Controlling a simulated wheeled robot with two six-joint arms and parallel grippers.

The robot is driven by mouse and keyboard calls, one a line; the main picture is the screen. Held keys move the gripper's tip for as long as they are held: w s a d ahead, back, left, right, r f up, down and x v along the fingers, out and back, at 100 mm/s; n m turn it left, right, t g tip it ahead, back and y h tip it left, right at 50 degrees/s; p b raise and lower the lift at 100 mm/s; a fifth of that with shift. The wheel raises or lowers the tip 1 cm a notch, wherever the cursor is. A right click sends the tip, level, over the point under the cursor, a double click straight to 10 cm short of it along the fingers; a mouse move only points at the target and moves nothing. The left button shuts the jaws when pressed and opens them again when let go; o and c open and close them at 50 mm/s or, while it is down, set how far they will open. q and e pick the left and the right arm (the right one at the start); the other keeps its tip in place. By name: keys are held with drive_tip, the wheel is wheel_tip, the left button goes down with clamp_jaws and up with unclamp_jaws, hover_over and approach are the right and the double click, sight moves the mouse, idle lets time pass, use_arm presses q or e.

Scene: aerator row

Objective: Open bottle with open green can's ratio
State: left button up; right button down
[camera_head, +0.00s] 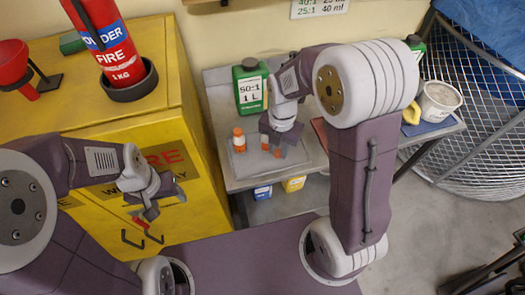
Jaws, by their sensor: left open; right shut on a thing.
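A green can (250,90) labelled "50:1 1 L" stands upright at the back of the grey bench. Its top is dark; I cannot tell whether it is open. A second green can (416,45) is mostly hidden behind my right arm. A small orange-capped bottle (239,141) with a pale label stands before the first can. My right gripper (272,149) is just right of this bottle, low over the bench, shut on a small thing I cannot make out. My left gripper (149,229) is open and empty before the yellow cabinet.
A ratio sign (319,7) hangs above the bench. A yellow cabinet (188,205) carries a fire extinguisher (111,50) and red funnel (12,62). A blue container (262,192) and yellow container (293,184) sit below the bench. A white bucket (438,100) stands right.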

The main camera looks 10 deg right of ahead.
hover_over(262, 159)
wheel_tip(262, 159, down, 4)
drive_tip(key=shift+a+r, duration=0.15)
drive_tip(key=shift+r, duration=0.05)
wheel_tip(262, 159, down, 4)
drive_tip(key=shift+s+r+p, duration=0.1)
drive_tip(key=shift+r+p, duration=0.1)
drive_tip(key=shift+p, duration=0.1)
drive_tip(key=shift+w+f, duration=0.2)
drive_tip(key=shift+f, duration=0.05)
drive_tip(key=shift+s, duration=0.1)
drive_tip(key=shift+f, duration=0.15)
drive_tip(key=c, duration=1.2)
unclamp_jaws()
drive_tip(key=shift+o, duration=0.2)
